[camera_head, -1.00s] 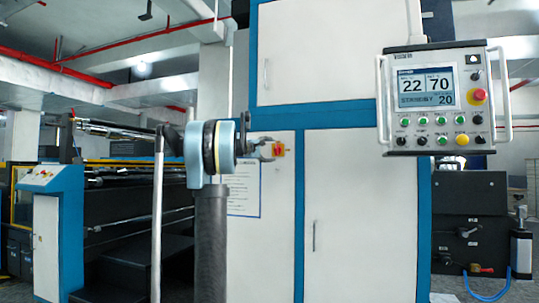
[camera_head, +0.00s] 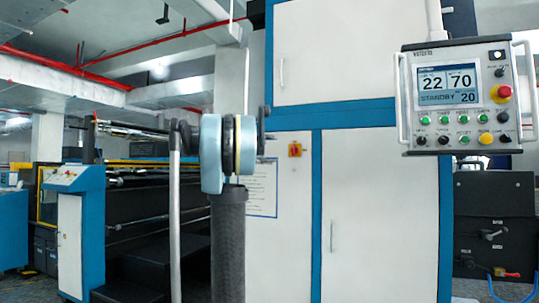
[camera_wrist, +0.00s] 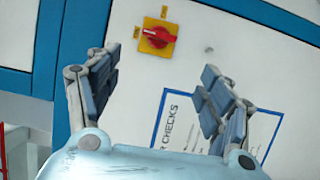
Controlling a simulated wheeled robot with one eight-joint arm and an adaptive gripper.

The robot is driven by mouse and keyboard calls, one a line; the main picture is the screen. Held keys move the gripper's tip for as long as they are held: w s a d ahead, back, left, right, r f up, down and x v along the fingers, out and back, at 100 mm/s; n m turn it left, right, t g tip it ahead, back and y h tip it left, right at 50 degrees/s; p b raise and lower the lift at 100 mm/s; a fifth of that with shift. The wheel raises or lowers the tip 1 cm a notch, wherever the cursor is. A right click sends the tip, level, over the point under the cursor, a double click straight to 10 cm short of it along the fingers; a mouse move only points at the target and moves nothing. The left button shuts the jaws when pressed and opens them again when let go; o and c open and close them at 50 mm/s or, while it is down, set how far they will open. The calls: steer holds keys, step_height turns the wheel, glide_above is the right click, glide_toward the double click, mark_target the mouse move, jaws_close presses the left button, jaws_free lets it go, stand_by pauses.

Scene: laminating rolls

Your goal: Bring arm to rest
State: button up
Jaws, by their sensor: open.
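My gripper (camera_wrist: 155,88) shows in the wrist view with its two fingers spread wide apart. It is open, and nothing is between the fingers. It faces a white cabinet panel (camera_wrist: 260,50) with a red rotary switch on a yellow plate (camera_wrist: 158,38) and a paper sheet headed "CHECKS" (camera_wrist: 185,133). The switch lies beyond the fingertips in that view. In the head view my arm (camera_head: 228,150) stands upright in front of the cabinet, and its own links hide the gripper's fingers there. The switch (camera_head: 295,150) shows just right of the arm.
A control panel (camera_head: 460,135) with a lit screen reading STANDBY hangs at the right. A machine with rollers (camera_head: 145,230) and a blue-and-white console (camera_head: 80,181) stand at the left. A dark unit (camera_head: 495,215) with handles is at the lower right.

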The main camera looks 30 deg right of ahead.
steer(key=shift+f, duration=0.1)
steer(key=s+a+f+m+g+y, duration=0.1)
steer(key=s+a+f+y, duration=0.4)
steer(key=s+a+f, duration=0.7)
steer(key=s+a+f+m+g+y, duration=0.1)
steer(key=s+a+f+y, duration=0.5)
steer(key=s+a+f, duration=0.7)
steer(key=s+a+f+m+g+y, duration=0.1)
steer(key=s+a+f+y, duration=0.5)
steer(key=f, duration=2.8)
steer(key=s+a, duration=0.7)
steer(key=s, duration=0.1)
steer(key=shift+a+m, duration=0.25)
steer(key=shift+m, duration=0.05)
steer(key=shift+s, duration=0.1)
